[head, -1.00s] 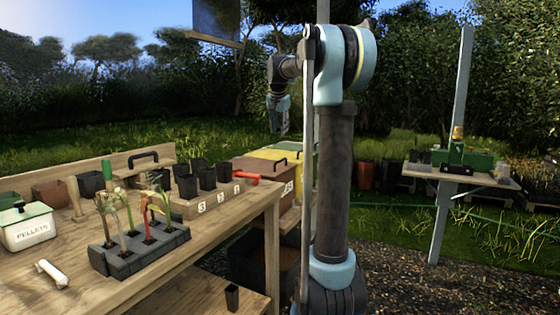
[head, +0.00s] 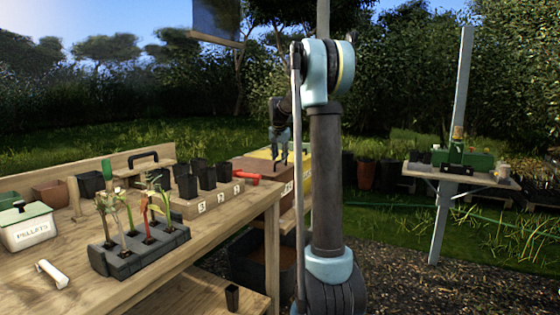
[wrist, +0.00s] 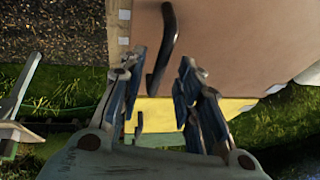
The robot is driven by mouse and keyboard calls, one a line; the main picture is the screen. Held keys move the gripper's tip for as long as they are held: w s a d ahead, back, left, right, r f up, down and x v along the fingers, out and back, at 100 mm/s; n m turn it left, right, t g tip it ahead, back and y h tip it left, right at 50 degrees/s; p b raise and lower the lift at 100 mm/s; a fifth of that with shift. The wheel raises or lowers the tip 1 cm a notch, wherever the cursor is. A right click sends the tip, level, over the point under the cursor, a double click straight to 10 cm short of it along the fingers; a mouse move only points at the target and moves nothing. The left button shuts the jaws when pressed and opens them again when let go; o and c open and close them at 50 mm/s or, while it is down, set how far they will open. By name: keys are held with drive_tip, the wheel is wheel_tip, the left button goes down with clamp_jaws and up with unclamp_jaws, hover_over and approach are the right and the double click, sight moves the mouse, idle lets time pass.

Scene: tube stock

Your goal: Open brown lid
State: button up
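The brown lid (wrist: 235,45) fills the upper right of the wrist view and lies flat, looking closed. Its dark bar handle (wrist: 168,40) runs down along the lid's left part. My gripper (wrist: 163,68) is open, with one finger on each side of the handle's lower end. I cannot tell whether either finger touches it. In the head view the brown lid (head: 252,168) sits behind the workbench, and my gripper (head: 279,163) hangs over its right end. The handle is hidden there behind my gripper.
A yellow lid (head: 262,153) lies beside the brown one. The workbench (head: 130,285) stands in front, with a seedling tray (head: 140,252), several black pots and a red-handled tool (head: 247,177).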

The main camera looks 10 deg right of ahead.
drive_tip(key=shift+w+d+f, duration=0.1)
drive_tip(key=shift+w+f, duration=0.15)
drive_tip(key=shift+f, duration=0.4)
drive_tip(key=shift+c, duration=0.5)
clamp_jaws()
drive_tip(key=shift+d, duration=0.1)
drive_tip(key=shift+r, duration=0.1)
